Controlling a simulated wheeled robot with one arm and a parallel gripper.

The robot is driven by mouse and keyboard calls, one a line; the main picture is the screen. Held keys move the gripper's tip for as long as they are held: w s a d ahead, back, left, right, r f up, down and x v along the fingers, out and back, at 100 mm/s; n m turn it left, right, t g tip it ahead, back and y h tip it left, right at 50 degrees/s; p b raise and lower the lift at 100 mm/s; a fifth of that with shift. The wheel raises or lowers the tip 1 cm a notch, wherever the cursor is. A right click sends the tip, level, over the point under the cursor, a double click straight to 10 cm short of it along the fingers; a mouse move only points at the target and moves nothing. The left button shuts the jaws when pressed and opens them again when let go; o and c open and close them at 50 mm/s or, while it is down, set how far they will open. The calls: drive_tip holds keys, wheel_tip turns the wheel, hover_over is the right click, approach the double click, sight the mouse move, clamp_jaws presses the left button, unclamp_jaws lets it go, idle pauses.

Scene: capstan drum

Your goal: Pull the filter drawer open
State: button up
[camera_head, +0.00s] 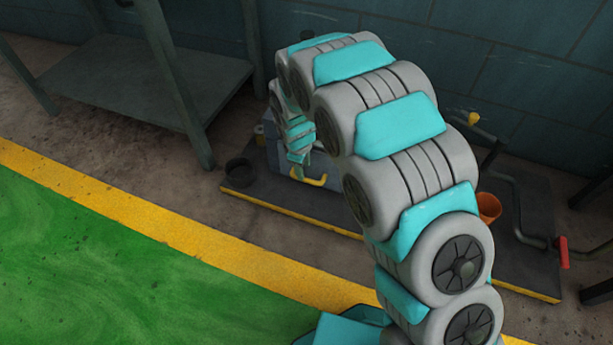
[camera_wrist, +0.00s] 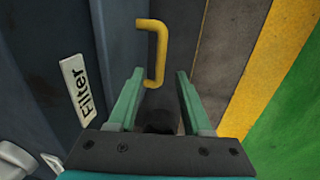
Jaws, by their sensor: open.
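The filter drawer's yellow handle (camera_wrist: 161,50) stands out from a dark blue-grey front (camera_wrist: 118,35) in the wrist view. A white label reading "Filter" (camera_wrist: 79,90) is on that front, left of the handle. My gripper (camera_wrist: 159,72) is open, with one teal finger on each side of the handle's lower end in the picture. Whether the handle is fully between the fingers in depth is unclear. In the head view, the yellow handle (camera_head: 312,180) shows just below my gripper (camera_head: 300,152). My arm hides much of the drawer unit, and I cannot tell how far the drawer is out.
A dark base plate with a yellow edge (camera_head: 290,212) lies under the unit. A black ring-like object (camera_head: 240,172) sits at its left. An orange cup (camera_head: 488,207) and a red-handled crank (camera_head: 563,252) are right. A metal table (camera_head: 150,85) stands left; the green floor (camera_head: 100,250) is clear.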

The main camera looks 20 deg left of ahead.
sight(305, 180)
drive_tip(key=f, duration=0.3)
drive_tip(key=w+f, duration=0.1)
drive_tip(key=f, duration=0.1)
drive_tip(key=shift+f+b, duration=0.3)
drive_tip(key=shift+b, duration=0.05)
drive_tip(key=shift+c, duration=0.2)
clamp_jaws()
idle(0.9)
